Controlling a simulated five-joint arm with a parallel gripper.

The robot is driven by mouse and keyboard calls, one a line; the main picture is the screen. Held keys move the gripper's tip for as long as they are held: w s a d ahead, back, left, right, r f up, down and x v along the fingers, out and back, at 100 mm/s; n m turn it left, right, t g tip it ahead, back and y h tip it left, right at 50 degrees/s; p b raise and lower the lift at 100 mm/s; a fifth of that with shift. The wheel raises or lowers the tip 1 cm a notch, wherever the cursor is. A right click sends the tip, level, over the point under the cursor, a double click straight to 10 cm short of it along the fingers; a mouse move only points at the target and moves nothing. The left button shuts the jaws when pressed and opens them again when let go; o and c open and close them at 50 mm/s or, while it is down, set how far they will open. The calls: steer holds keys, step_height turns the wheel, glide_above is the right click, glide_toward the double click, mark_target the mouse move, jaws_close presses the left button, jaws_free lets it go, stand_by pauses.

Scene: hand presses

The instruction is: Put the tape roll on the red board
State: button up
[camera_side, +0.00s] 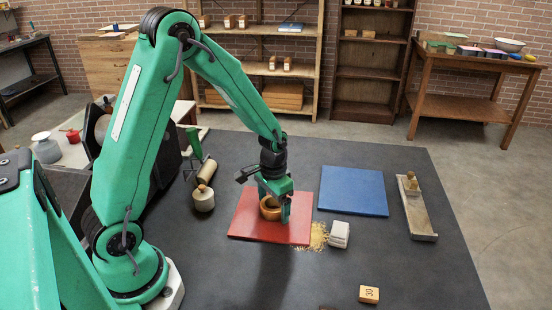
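The tape roll (270,211) is a brown-gold ring over the middle right of the red board (252,225). It looks to be on the board or just above it; I cannot tell whether it touches. My gripper (275,203) points down at the roll from above. One finger shows at the roll's right side, and the other is partly hidden behind the roll. The fingers are apart with the roll at them, but I cannot tell whether they grip it.
A blue board (353,191) lies to the right, with a wooden tray-like piece (417,212) beyond it. A pale block (339,234) and yellowish crumbs (317,237) lie by the red board's right edge. A pale knobbed weight (203,200) stands left. A block marked 30 (369,294) lies in front.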

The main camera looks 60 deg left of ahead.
steer(key=shift+r, duration=0.15)
step_height(320, 180, up, 12)
stand_by(0.8)
steer(key=shift+r, duration=0.1)
stand_by(0.5)
steer(key=s+d+r+t, duration=0.2)
steer(key=s+r, duration=0.3)
steer(key=s, duration=0.2)
steer(key=s+d+r+t, duration=0.3)
steer(key=s+r, duration=0.3)
steer(key=s, duration=0.2)
steer(key=shift+s+d+t, duration=0.15)
steer(key=shift+s+t, duration=0.05)
steer(key=shift+t, duration=0.1)
